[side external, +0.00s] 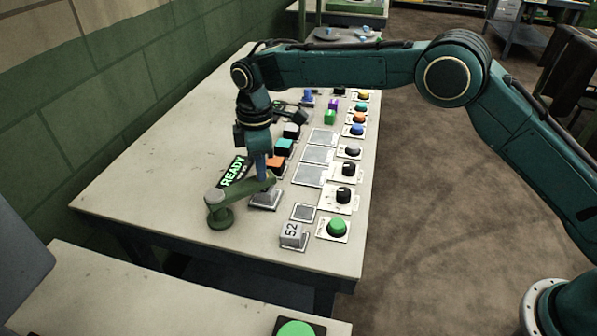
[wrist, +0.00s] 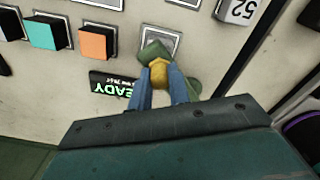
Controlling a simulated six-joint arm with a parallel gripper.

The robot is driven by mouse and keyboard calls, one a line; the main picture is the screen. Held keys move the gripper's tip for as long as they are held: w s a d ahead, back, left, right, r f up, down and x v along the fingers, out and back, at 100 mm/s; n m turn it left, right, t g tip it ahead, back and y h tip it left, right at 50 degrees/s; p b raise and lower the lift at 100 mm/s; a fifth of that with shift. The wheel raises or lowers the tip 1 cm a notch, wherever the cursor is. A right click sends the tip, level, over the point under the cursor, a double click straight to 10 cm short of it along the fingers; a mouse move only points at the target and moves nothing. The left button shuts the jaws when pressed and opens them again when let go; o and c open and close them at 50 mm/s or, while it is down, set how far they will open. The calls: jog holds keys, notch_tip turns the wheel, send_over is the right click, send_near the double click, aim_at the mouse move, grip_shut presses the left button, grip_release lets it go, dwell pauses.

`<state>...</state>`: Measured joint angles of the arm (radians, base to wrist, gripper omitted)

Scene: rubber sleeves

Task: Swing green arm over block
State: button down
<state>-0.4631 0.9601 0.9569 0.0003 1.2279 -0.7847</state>
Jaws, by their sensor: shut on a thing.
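The green arm (side external: 240,192) reaches from its round green post (side external: 219,212) on the table out to the right. Its tip also shows in the wrist view (wrist: 154,50). My gripper (side external: 262,172) points down at the outer end of this arm. In the wrist view its blue fingers are shut on a yellow knob (wrist: 159,73) at the arm's end. A grey square pad (side external: 265,201) lies under the arm's outer end, partly covered by it. I cannot tell whether a block sits there. A grey block marked 52 (side external: 292,235) stands apart, to the lower right.
A lit READY sign (side external: 232,171) lies just behind the green arm. Orange (side external: 275,163) and teal (side external: 283,147) blocks stand behind my gripper. A green button (side external: 337,227) and several knobs line the right edge. The table's left part (side external: 150,180) is clear.

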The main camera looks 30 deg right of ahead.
jog(key=shift+w+r, duration=0.15)
jog(key=shift+w, duration=0.05)
jog(key=c, duration=1.7)
grip_release()
jog(key=o, duration=0.4)
jog(key=shift+s, duration=0.1)
notch_tip(320, 180, up, 14)
jog(key=shift+f, duration=0.15)
